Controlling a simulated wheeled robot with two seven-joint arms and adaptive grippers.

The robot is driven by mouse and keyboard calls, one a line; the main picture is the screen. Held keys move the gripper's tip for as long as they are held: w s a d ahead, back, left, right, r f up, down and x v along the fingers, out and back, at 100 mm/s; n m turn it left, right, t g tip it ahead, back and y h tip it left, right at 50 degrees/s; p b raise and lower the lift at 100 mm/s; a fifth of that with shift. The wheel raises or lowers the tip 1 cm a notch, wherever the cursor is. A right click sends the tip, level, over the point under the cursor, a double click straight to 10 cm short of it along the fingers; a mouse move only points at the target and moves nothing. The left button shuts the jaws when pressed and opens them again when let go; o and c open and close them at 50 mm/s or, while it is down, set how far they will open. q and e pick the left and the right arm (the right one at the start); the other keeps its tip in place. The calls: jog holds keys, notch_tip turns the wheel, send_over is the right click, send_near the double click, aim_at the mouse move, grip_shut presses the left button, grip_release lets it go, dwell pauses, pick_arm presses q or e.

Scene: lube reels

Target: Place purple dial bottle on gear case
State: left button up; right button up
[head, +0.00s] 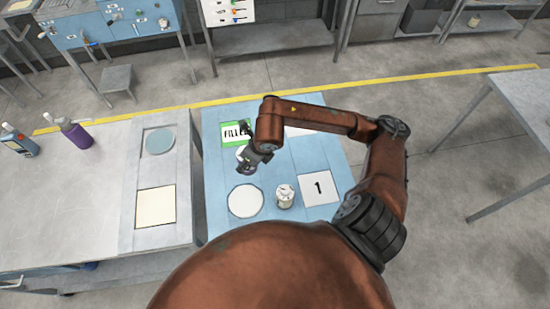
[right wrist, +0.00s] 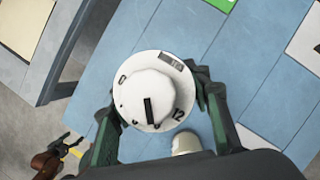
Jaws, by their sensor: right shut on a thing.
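My right gripper (head: 250,162) is above the blue table in the head view. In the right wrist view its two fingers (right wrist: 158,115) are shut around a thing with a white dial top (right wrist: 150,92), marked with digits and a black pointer. Its body is hidden below the dial there; in the head view a small purplish patch shows at the gripper, too small to make out. I cannot tell which thing is the gear case. A small part of what looks like my left arm and gripper (right wrist: 62,150) shows at the lower left of the wrist view; its fingers are unclear.
The blue table (head: 222,205) bears a green FILL card (head: 235,132), a white disc (head: 245,201), a white dial-topped container (head: 284,197) and a card marked 1 (head: 319,189). A purple bottle (head: 74,134) and blue bottle (head: 20,143) stand on the left grey bench (head: 75,205).

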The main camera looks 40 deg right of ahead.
jog(key=d+f, duration=0.2)
jog(key=d, duration=0.2)
jog(key=d+f+p, duration=0.1)
jog(key=d+f, duration=0.2)
jog(key=d, duration=0.1)
jog(key=w+d+f+p, duration=0.1)
jog(key=d+f, duration=0.2)
jog(key=d, duration=0.1)
jog(key=shift+d, duration=0.1)
jog(key=shift+d+f, duration=0.55)
jog(key=shift+f, duration=0.15)
notch_tip(320, 180, down, 3)
jog(key=shift+d+f+p, duration=0.1)
jog(key=shift+d+p, duration=0.05)
jog(key=shift+p, duration=0.55)
jog(key=shift+f, duration=0.25)
jog(key=o, duration=1.4)
jog(key=shift+r, duration=0.15)
